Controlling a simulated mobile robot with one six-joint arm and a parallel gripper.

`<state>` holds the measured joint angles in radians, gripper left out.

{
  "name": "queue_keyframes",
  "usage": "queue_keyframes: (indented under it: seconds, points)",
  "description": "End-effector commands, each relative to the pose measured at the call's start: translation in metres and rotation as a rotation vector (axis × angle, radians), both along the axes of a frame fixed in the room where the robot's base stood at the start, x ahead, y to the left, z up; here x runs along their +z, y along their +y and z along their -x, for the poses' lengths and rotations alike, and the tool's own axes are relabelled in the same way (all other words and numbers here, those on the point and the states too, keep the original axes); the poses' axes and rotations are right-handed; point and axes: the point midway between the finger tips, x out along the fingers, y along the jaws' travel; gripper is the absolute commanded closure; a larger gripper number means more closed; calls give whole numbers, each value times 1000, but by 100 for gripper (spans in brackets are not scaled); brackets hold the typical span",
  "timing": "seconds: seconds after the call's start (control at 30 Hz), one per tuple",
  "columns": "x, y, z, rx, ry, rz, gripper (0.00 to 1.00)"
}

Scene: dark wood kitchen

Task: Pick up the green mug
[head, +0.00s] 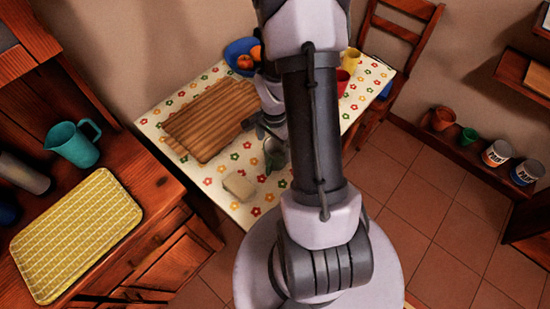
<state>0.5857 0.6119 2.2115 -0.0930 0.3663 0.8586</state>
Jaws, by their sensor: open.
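A small dull green mug (274,155) stands on the flowered tablecloth, close below my gripper in the head view. Part of it is hidden behind my arm, and its handle is hard to make out. My gripper (264,131) is open and small in the picture, over the table between the cutting board and my arm. No object shows between its fingers. I cannot tell whether it touches the mug.
On the flowered table (215,178) are a wooden cutting board (210,118), a pale block (239,186), a blue fruit bowl (238,48), a red cup (342,80) and a yellow cup (351,58). A teal pitcher (72,145) and yellow tray (75,235) are on the left counter.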

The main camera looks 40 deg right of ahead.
Motion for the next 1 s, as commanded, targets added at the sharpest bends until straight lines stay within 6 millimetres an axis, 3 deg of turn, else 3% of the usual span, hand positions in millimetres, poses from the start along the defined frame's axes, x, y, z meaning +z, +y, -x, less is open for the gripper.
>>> queue_keyframes:
  seconds: [0.2, 0.4, 0.83, 1.0]
  points:
    - [-45, 2, 4, 0, 3, -3, 5]
    - [-44, 2, 3, 0, 1, -1, 5]
    - [-44, 2, 3, 0, 1, -1, 87]
    - [-44, 2, 3, 0, 1, -1, 88]
